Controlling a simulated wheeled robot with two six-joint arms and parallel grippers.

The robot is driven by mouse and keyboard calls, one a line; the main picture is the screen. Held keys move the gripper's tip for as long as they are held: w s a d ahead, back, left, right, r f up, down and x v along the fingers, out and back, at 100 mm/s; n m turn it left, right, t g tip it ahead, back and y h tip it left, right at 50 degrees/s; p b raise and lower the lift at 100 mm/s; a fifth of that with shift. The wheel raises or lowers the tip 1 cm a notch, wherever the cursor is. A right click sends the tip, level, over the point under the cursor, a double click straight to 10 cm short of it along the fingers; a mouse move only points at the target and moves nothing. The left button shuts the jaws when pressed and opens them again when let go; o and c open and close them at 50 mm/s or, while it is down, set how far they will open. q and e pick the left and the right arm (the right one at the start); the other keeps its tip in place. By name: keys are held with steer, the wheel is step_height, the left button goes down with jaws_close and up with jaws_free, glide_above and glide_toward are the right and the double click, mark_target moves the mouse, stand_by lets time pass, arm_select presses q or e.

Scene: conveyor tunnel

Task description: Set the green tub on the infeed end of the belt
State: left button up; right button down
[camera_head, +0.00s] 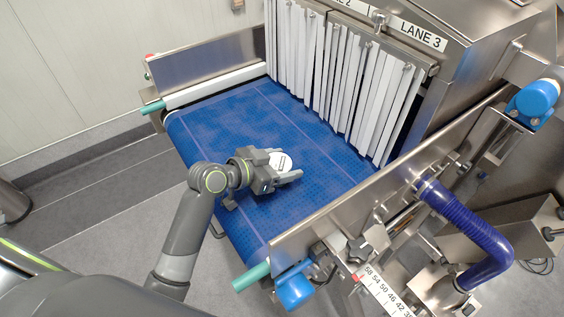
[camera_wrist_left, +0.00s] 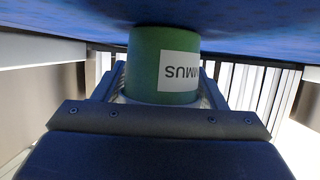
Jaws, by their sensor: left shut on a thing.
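The green tub (camera_wrist_left: 148,65) is between the fingers of my left gripper (camera_wrist_left: 160,88) in the left wrist view, which shows the scene upside down. A white label with dark letters is on its side. In the head view only the tub's pale top (camera_head: 281,161) shows, between the fingers of my left gripper (camera_head: 287,166). The gripper is shut on the tub, over the near part of the blue belt (camera_head: 225,125). The tub's base is at or very close to the belt; I cannot tell whether it touches. My right gripper is not in view.
White strip curtains (camera_head: 340,85) hang at the tunnel mouth, beyond the gripper. Metal side rails (camera_head: 215,58) flank the belt, the right one (camera_head: 330,215) close by. A blue hose (camera_head: 480,225) and a scale (camera_head: 385,293) are outside the right rail. Much of the belt is clear.

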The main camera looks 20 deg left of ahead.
arm_select(q)
steer(key=shift+f, duration=0.2)
steer(key=o, duration=1.4)
steer(key=shift+r, duration=0.1)
steer(key=shift+a+r, duration=0.1)
steer(key=shift+r, duration=0.05)
steer(key=b+v, duration=0.2)
steer(key=v, duration=0.8)
steer(key=shift+v, duration=0.9)
steer(key=shift+r, duration=0.15)
